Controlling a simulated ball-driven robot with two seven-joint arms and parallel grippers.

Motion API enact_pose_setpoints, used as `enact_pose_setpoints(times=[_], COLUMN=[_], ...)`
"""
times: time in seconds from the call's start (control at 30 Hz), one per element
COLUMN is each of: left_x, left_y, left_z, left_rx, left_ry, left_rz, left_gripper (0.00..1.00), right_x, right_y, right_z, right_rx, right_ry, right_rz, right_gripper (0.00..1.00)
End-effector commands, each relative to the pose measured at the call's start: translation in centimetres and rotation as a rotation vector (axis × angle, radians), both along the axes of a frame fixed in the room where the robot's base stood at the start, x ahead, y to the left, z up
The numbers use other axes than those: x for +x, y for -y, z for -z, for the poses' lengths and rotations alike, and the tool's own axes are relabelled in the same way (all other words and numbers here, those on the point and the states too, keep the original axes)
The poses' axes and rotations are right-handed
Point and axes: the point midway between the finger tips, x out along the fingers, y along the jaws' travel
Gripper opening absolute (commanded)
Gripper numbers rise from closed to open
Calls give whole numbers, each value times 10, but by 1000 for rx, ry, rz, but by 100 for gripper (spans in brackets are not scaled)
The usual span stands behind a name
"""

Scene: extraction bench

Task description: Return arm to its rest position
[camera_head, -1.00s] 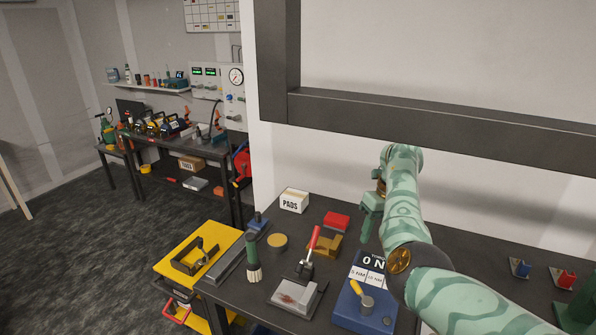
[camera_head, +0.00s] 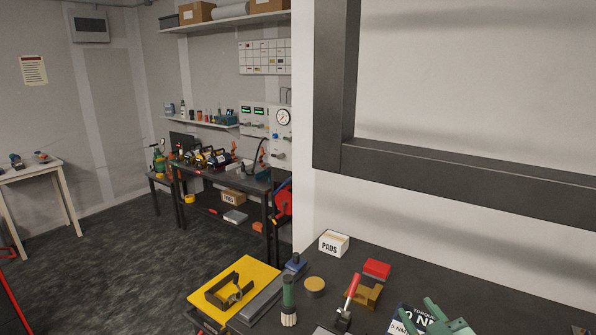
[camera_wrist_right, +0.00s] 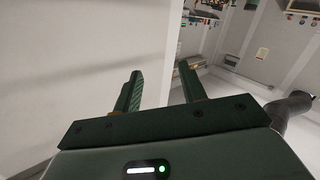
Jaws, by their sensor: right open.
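My right gripper (camera_head: 428,318) is at the lower right of the head view, low over the near part of the dark bench (camera_head: 455,285). Its light green fingers are spread apart. In the right wrist view the two dark green fingers (camera_wrist_right: 160,92) stand well apart with nothing between them. Most of my right arm is below the head view's edge. My left gripper is not in view.
On the bench are a PADS box (camera_head: 334,243), a red block (camera_head: 377,268), a red-handled tool (camera_head: 352,292), a green-handled brush (camera_head: 289,300) and a torque tester (camera_head: 401,318). A yellow cart (camera_head: 257,272) stands left. A window frame (camera_head: 450,165) rises behind the bench. The floor (camera_head: 130,265) at left is clear.

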Motion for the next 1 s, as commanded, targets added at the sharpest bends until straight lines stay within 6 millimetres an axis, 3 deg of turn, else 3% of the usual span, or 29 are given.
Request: enact_pose_setpoints(times=[0.03,0.1,0.2,0.37,0.53,0.87,1.0], left_x=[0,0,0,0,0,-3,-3], left_y=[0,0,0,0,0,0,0], left_z=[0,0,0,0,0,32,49], left_rx=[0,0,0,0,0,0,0], left_ry=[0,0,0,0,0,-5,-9], left_rz=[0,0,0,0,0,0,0], left_gripper=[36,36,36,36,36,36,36], right_x=[-23,-54,-95,-158,-220,-211,-222], right_y=[-11,-19,-19,-6,14,-8,-20], right_z=[25,52,78,98,97,243,324], right_rx=[-79,-181,-299,-453,-593,-505,-444], right_ry=[-124,-284,-466,-694,-887,-984,-1045], right_rz=[-22,-29,-12,53,154,52,2], right_gripper=[41,41,41,41,41,41,41])
